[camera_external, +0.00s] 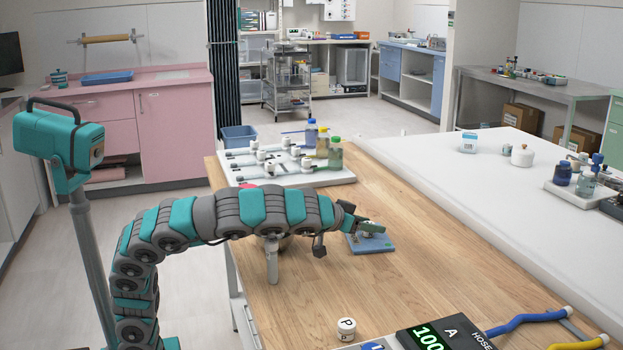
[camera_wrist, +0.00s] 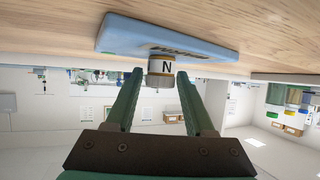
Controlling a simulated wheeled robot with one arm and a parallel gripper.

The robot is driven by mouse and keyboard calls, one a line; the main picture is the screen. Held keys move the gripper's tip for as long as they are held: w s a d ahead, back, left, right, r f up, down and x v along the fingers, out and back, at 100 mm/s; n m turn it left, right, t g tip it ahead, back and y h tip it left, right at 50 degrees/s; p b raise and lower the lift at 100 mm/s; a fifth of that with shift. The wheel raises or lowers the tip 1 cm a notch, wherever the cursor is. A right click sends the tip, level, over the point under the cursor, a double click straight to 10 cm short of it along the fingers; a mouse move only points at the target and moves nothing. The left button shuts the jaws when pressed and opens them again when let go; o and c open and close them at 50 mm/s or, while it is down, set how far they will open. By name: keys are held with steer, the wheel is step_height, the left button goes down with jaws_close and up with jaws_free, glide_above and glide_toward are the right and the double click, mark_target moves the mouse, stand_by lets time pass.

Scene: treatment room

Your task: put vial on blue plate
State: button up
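The blue plate (camera_external: 370,245) lies on the wooden table, just beyond the end of my arm. In the wrist view the scene is upside down, and the plate (camera_wrist: 125,36) is at the top. A small vial marked N (camera_wrist: 161,69) with a yellow-edged label stands on it, upright relative to the table. My gripper (camera_wrist: 160,78) has its two green fingers on either side of the vial, with a narrow gap on each side. In the outside view my gripper (camera_external: 366,222) is over the plate and the vial is hard to make out.
A white vial marked P (camera_external: 346,329) stands near the table's front edge. A device reading 100 (camera_external: 440,338) with hoses is at front right. A white rack (camera_external: 290,176) with several vials and bottles is at the back. The table's right middle is clear.

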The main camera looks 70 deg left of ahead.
steer(key=shift+o, duration=0.8)
steer(key=shift+r, duration=0.15)
steer(key=shift+s+r, duration=0.1)
steer(key=v, duration=0.7)
steer(key=shift+s+r, duration=0.1)
steer(key=shift+s, duration=0.05)
